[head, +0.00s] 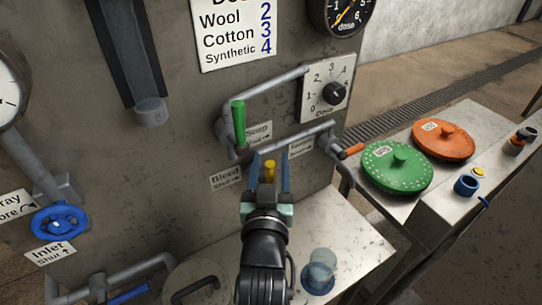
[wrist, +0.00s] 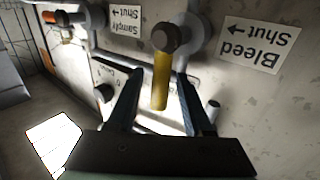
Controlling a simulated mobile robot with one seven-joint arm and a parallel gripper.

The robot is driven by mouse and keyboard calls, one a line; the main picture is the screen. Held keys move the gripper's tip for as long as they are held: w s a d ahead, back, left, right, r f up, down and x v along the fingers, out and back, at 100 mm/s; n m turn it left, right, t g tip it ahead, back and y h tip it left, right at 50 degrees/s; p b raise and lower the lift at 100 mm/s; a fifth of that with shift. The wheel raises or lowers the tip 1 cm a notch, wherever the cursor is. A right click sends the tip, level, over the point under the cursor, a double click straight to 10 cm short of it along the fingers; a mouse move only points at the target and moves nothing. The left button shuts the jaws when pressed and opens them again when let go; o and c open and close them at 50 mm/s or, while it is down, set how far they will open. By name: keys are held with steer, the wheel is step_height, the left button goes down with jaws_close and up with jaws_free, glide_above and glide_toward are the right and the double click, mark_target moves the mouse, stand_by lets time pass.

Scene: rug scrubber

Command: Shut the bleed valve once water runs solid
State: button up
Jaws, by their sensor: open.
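The bleed valve's yellow handle (head: 269,171) juts from the grey panel, right of the Bleed label (head: 226,178), whose Shut arrow points right. In the wrist view the yellow handle (wrist: 161,82) hangs from a dark round hub (wrist: 170,37), and the Bleed label (wrist: 256,44) appears upside down. My gripper (head: 271,163) is open, with its blue fingers on either side of the handle. In the wrist view my gripper (wrist: 160,80) has a visible gap between each finger and the handle. Whether water runs from the bleed outlet cannot be seen.
A green lever (head: 239,123) stands up left of the handle; an orange-tipped lever (head: 351,150) is to the right. A clear cup with a blue base (head: 319,272) stands on the ledge below. The blue inlet wheel (head: 59,222) is far left. Green (head: 383,173) and orange (head: 449,139) lids lie right.

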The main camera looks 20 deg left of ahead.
steer(key=shift+x, duration=0.85)
jaws_close()
stand_by(0.9)
